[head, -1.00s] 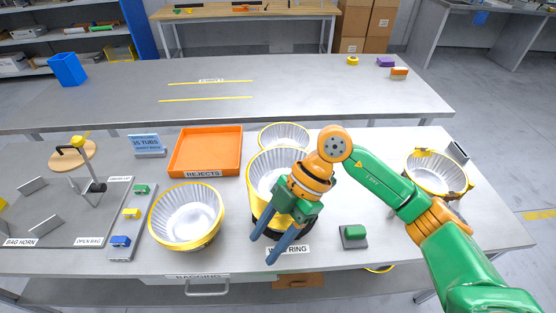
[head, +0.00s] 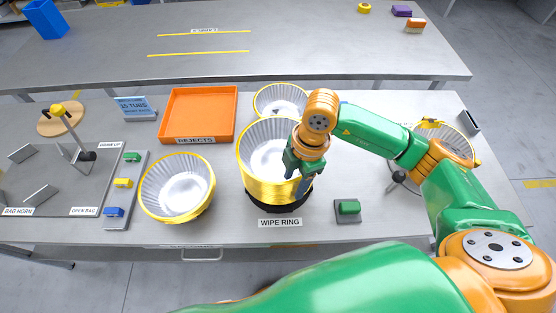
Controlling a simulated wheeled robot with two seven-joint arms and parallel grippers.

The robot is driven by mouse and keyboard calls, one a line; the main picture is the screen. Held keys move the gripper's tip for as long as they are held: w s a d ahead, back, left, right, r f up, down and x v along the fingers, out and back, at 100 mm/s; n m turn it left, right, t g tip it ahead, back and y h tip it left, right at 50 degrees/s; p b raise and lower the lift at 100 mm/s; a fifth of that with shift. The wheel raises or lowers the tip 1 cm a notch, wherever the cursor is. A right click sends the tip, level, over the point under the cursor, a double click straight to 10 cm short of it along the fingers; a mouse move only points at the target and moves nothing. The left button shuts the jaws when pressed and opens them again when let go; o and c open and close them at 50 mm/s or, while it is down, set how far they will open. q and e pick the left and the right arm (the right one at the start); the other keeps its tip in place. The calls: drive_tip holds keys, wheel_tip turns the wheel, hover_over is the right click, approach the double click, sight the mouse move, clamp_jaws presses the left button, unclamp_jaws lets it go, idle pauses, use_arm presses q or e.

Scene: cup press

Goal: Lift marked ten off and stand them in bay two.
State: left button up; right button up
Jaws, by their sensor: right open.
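A nested stack of clear fluted tubs with yellow rims (head: 262,188) stands in the dark ring (head: 262,205) behind the WIPE RING label (head: 280,222). My right gripper (head: 303,190) is open, pointing down at the right side of this stack; one finger shows outside its wall, and I cannot tell whether it touches. No mark on the tubs is readable. Another tub or stack (head: 280,97) stands just behind, and one (head: 178,185) to the left. My left gripper is not in view.
An orange REJECTS tray (head: 198,112) lies behind the tubs. Another yellow-rimmed tub (head: 455,138) is partly behind my arm. The far table has yellow lines (head: 200,52) and open room.

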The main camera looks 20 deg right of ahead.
clamp_jaws()
idle(1.4)
